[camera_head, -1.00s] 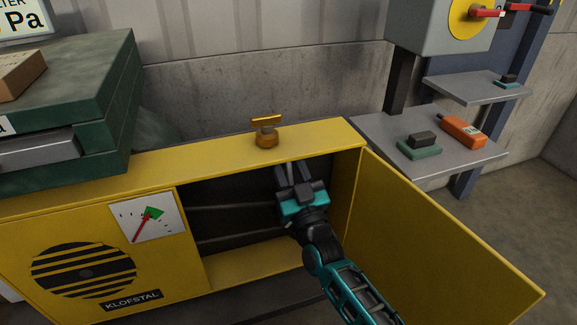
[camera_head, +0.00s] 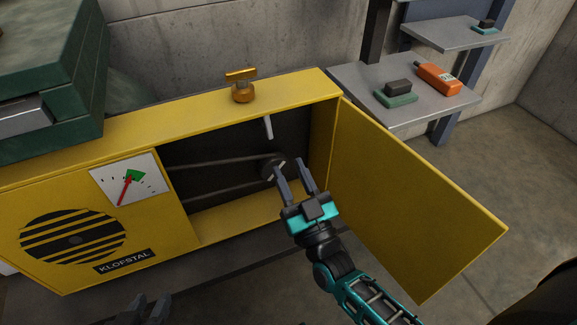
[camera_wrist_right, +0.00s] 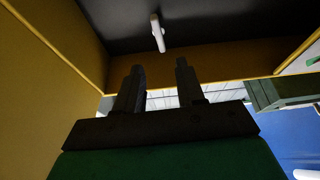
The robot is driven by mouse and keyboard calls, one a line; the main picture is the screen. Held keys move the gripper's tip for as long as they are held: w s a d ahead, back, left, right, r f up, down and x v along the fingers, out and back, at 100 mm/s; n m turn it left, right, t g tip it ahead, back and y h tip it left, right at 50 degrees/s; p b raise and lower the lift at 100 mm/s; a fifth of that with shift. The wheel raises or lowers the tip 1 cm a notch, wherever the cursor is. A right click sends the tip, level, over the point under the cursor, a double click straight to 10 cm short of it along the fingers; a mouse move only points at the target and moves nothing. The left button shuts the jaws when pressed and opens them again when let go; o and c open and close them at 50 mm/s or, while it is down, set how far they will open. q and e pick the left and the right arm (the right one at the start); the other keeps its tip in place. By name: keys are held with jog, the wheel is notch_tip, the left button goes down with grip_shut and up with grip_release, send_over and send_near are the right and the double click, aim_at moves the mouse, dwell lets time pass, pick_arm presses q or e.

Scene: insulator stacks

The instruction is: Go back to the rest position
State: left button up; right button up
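My right gripper (camera_head: 291,168) is open and empty in front of the yellow cabinet's (camera_head: 230,118) open compartment. Its two fingers stand apart, with nothing between them, in the right wrist view (camera_wrist_right: 160,78). A pale lever (camera_head: 268,128) hangs under the cabinet's top inside the compartment; it also shows in the right wrist view (camera_wrist_right: 157,33), beyond the fingertips and apart from them. My left gripper (camera_head: 148,308) is at the bottom edge of the head view, dark and partly cut off. Its fingers look apart, with nothing seen between them.
The cabinet door (camera_head: 410,200) stands open to the right of my right arm. A brass valve (camera_head: 242,88) sits on the cabinet top. A grey shelf (camera_head: 400,112) holds an orange device (camera_head: 436,78) and a green-based block (camera_head: 396,93). Green cases (camera_head: 60,90) stand at left.

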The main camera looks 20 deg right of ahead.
pick_arm(q)
jog(key=shift+a, duration=0.1)
pick_arm(e)
jog(key=shift+f, duration=0.1)
